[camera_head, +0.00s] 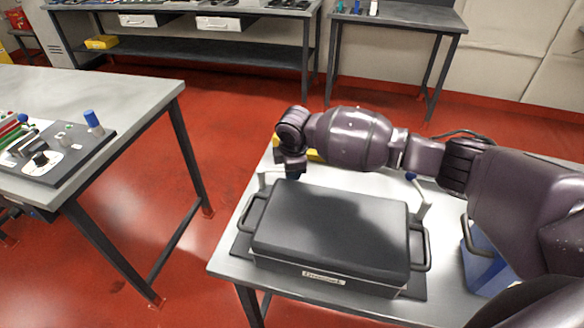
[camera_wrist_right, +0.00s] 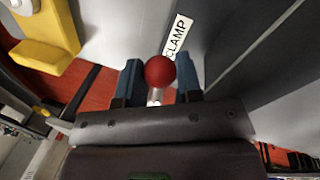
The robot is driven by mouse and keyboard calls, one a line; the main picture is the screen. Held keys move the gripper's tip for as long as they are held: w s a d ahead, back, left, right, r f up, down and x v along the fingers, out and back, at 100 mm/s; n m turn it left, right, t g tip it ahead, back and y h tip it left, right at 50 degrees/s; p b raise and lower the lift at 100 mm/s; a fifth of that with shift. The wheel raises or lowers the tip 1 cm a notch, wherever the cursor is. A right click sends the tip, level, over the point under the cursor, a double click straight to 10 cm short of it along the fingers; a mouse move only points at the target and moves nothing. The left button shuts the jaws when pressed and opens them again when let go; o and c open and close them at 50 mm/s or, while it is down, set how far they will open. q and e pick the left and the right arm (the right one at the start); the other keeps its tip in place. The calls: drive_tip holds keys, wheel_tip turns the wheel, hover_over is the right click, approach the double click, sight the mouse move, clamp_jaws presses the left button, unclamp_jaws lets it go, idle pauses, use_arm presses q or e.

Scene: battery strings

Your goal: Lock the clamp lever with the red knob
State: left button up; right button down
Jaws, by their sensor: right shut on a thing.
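The red knob (camera_wrist_right: 159,72) of the clamp lever shows in the right wrist view, on a short pale metal stem (camera_wrist_right: 155,96). My right gripper (camera_wrist_right: 159,80) has its two blue fingers on either side of the knob and is shut on it. A "CLAMP" label (camera_wrist_right: 178,38) lies just beyond. In the head view my right gripper (camera_head: 292,174) reaches down at the back left edge of a dark lidded case (camera_head: 330,228); the red knob is hidden there. A second lever with a blue knob (camera_head: 411,177) stands right of the case. My left gripper is not in view.
The case has side handles and sits on a light table (camera_head: 228,268). A blue bin (camera_head: 485,265) is at the right. A yellow part (camera_wrist_right: 46,42) is close to my right gripper. Another table (camera_head: 150,85) with a control panel (camera_head: 70,160) stands left, across red floor.

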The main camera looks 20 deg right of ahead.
drive_tip(key=c, duration=0.8)
unclamp_jaws()
drive_tip(key=shift+r, duration=0.1)
drive_tip(key=r, duration=0.3)
drive_tip(key=s+r+p, duration=0.1)
drive_tip(key=r, duration=0.3)
drive_tip(key=s+r, duration=0.1)
drive_tip(key=r, duration=0.2)
drive_tip(key=shift+a+r+p, duration=0.15)
drive_tip(key=shift+r+p, duration=0.05)
drive_tip(key=shift+p, duration=0.1)
